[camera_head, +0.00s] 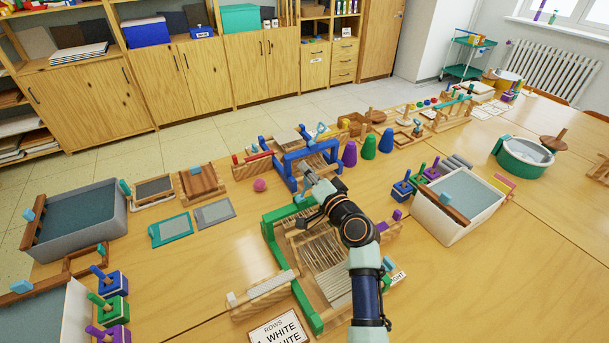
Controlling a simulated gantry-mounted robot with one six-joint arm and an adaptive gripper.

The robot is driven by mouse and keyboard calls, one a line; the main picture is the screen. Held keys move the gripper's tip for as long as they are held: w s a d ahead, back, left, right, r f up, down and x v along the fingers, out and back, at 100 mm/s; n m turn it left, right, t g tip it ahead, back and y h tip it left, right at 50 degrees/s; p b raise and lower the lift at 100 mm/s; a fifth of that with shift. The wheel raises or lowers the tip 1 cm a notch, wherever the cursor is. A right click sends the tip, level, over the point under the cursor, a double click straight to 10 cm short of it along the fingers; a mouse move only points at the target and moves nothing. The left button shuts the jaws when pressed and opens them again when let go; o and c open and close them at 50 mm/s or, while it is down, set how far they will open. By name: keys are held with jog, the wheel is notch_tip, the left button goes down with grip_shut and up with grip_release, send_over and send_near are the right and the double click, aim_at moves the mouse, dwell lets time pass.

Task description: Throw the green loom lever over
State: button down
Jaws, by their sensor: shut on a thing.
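The green loom (305,308) stands on the table at the centre front. It has green side rails, wooden parts and pale warp threads. My gripper (309,178) is over the loom's far end, at the green crossbar (285,211). Its fingers look closed on a small part there, which seems to be the green loom lever. The lever is mostly hidden by my fingers and wrist, so its tilt cannot be told. My arm also covers part of the loom's right side.
A blue loom (290,170) stands just behind the gripper, with purple, blue and green cones (369,147) to its right. A white tub (432,217) is at right, a grey tub (112,222) at left. A "WHITE" card (279,330) lies in front.

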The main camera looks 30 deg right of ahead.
jog(key=shift+d+f+b, duration=0.2)
jog(key=shift+d+b, duration=0.15)
jog(key=shift+d+f, duration=0.15)
dwell(0.3)
jog(key=c, duration=1.2)
grip_release()
jog(key=s, duration=1.2)
